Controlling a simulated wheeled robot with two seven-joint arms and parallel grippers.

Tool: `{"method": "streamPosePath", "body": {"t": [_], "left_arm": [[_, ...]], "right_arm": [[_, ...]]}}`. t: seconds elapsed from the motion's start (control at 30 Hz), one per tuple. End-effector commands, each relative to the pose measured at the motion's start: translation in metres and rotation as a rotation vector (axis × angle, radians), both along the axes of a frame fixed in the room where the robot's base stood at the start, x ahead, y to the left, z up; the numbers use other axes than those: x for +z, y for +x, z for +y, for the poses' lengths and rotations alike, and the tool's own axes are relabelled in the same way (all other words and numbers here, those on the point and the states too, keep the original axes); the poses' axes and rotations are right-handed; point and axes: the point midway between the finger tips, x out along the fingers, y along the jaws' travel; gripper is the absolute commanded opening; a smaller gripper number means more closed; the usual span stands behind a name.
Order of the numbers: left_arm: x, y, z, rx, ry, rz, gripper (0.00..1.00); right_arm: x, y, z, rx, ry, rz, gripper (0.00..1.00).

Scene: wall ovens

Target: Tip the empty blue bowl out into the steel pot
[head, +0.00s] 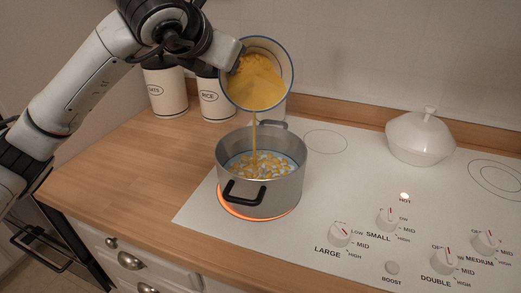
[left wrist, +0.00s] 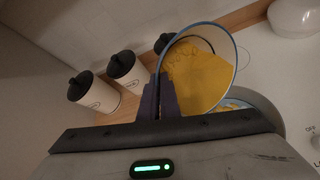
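The bowl (head: 282,50) is pale with a blue rim and is not empty: yellow liquid fills much of its inside. It is tilted steeply above the steel pot (head: 283,198), and a thin yellow stream falls from its lower lip into the pot. The pot holds yellow pieces in a pale bluish liquid. My left gripper (head: 236,57) is shut on the bowl's left edge. The left wrist view shows its dark fingers (left wrist: 160,97) at the bowl's wall (left wrist: 236,62). My right gripper is not in view.
The pot stands on a glowing orange burner (head: 240,214) of the white cooktop (head: 330,185). A white lidded dish (head: 420,140) stands at the back right. Knobs (head: 340,233) line the front.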

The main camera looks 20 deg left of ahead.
Motion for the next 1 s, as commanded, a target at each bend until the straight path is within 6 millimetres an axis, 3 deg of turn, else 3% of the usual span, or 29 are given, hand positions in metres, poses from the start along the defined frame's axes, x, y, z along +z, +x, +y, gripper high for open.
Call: {"method": "streamPosePath", "body": {"t": [1.0], "left_arm": [[0.004, -0.008, -0.009, -0.002, 0.048, -0.101, 0.0]], "right_arm": [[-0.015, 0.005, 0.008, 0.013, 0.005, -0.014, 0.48]]}}
